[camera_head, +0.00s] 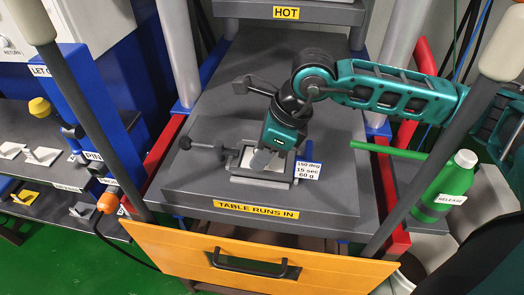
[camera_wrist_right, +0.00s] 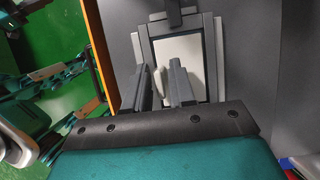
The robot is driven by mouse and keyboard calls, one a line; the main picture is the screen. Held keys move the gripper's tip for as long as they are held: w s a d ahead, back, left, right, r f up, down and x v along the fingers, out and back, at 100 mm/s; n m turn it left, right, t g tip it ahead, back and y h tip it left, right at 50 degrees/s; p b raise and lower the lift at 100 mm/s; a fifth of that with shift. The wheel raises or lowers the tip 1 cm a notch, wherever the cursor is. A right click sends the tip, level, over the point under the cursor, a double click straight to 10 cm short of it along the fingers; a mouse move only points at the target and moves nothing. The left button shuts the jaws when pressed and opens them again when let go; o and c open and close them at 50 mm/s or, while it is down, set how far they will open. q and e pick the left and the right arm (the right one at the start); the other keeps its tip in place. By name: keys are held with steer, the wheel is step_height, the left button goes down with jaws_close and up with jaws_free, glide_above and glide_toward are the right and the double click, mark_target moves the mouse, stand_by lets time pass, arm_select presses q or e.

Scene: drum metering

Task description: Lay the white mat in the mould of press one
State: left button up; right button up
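The mould (camera_head: 291,181) is a small grey frame on the dark press table, below the middle of the head view. In the right wrist view the mould frame (camera_wrist_right: 219,62) surrounds a flat white sheet that looks like the white mat (camera_wrist_right: 182,50). My right gripper (camera_head: 262,160) points down over the mould and hides part of it. Whether the fingertips touch the sheet cannot be told. I do not make out my left gripper.
An orange guard (camera_head: 180,250) with a dark handle crosses the front. Grey posts rise at both sides. A green bottle (camera_head: 447,181) stands at the right. A shelf at the left holds small white pieces (camera_head: 42,156). A label card (camera_head: 308,170) stands beside the mould.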

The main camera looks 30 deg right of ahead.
steer(key=shift+o, duration=1.1)
steer(key=shift+r+p, duration=0.35)
steer(key=shift+r, duration=0.05)
steer(key=v, duration=1.1)
steer(key=shift+d+r, duration=0.15)
steer(key=shift+r, duration=0.15)
steer(key=shift+s, duration=0.1)
